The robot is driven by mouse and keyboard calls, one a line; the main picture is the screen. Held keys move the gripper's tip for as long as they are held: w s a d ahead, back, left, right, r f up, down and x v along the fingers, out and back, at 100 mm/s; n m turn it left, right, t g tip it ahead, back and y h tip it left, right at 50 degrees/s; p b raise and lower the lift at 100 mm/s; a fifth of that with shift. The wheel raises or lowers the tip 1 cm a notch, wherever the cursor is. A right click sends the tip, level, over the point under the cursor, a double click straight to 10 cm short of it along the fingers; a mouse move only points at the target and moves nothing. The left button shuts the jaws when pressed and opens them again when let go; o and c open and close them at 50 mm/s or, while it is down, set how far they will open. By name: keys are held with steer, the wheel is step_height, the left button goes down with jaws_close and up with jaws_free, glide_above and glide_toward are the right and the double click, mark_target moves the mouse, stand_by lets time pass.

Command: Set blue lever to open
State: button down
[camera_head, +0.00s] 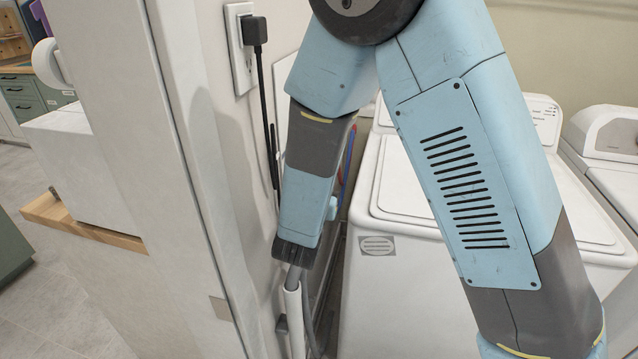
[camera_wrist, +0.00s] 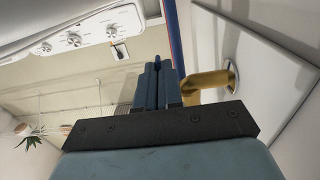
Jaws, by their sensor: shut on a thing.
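In the wrist view my gripper (camera_wrist: 157,72) points away from the camera, its two dark blue fingers close together. A small blue piece, which looks like the blue lever (camera_wrist: 157,59), shows between the fingertips; the fingers are shut on it and hide most of it. Just right of the fingers a brass-coloured pipe fitting (camera_wrist: 207,82) comes out of a white wall panel (camera_wrist: 262,62). How far the lever is turned cannot be told. In the head view my arm covers the lever and the fingertips.
A red and blue hose (camera_wrist: 174,35) runs close beside the fingers. In the head view a white washer (camera_head: 395,285) stands right of the narrow gap by the wall, with another machine (camera_head: 612,150) beyond. A black plug (camera_head: 255,30) and cord are on the wall at left.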

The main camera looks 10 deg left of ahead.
steer(key=shift+f, duration=0.1)
stand_by(0.3)
steer(key=c, duration=1.3)
jaws_free()
steer(key=s, duration=0.9)
steer(key=s+a, duration=0.1)
steer(key=s, duration=0.3)
steer(key=shift+s+f, duration=0.1)
steer(key=shift+s, duration=0.25)
